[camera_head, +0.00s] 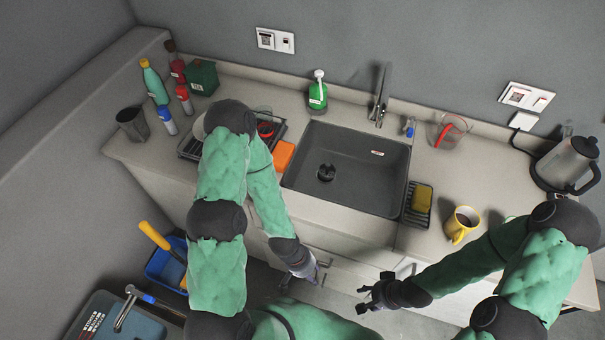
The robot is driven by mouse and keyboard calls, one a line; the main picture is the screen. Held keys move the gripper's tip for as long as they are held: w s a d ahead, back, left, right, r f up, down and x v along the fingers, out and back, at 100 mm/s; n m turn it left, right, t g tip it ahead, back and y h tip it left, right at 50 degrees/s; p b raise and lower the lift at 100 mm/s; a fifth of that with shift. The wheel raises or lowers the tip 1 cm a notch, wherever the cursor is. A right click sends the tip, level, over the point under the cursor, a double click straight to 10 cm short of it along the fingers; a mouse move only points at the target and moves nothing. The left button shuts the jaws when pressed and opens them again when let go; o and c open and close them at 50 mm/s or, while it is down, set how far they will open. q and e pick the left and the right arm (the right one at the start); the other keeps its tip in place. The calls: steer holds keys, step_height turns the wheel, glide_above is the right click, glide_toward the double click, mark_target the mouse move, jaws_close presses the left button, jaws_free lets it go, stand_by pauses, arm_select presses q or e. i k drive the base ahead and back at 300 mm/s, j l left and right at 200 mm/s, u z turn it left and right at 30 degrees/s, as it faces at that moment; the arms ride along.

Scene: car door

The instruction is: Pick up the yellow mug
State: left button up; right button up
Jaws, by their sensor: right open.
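The yellow mug (457,230) stands upright on the counter at the right, right of the sink, with dark contents inside. Its handle points toward the lower left. My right gripper (366,298) is open and empty, in front of and below the counter edge, to the lower left of the mug and apart from it. My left gripper (302,277) is in front of the counter by the drawers, well left of the mug. Its fingers are too small and dark to tell whether they are open or shut.
The dark sink (398,165) fills the counter's middle. A rack with a yellow sponge (422,197) stands left of the mug, a glass jug (445,132) behind it. A kettle (568,163) stands at the far right. Bottles and a dish rack (190,147) are at the left.

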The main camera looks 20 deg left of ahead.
mark_target(464, 219)
steer(key=u, duration=0.3)
steer(key=z, duration=1.25)
